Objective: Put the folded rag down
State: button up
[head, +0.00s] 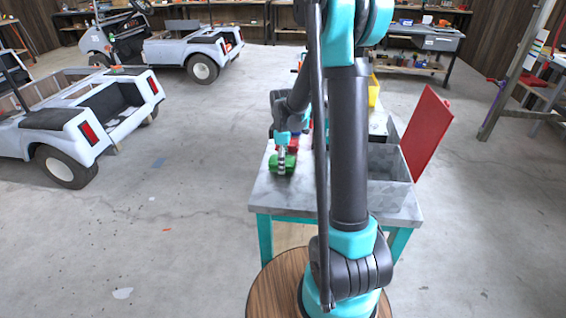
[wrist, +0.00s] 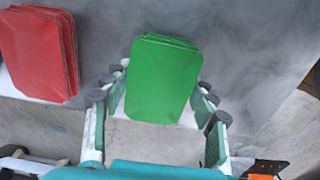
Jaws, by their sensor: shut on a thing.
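A green folded rag (head: 281,165) is at the near left corner of the grey-topped table (head: 262,194). In the wrist view the green rag (wrist: 160,80) lies between the two fingers of my gripper (wrist: 161,92), over the table's edge. My gripper (head: 283,148) is shut on it, pointing down. I cannot tell whether the rag touches the tabletop or hangs just above it. A red folded rag (wrist: 38,52) lies on the table to the left in the wrist view, apart from the green one.
An open grey metal box (head: 390,192) with a raised red lid (head: 427,128) stands on the table's right side. A yellow thing (head: 373,90) is farther back. White carts (head: 85,115) stand on the floor to the left.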

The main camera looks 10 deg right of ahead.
jog(key=o, duration=1.3)
jog(key=shift+f, duration=0.1)
notch_tip(320, 180, up, 12)
jog(key=shift+r, duration=0.15)
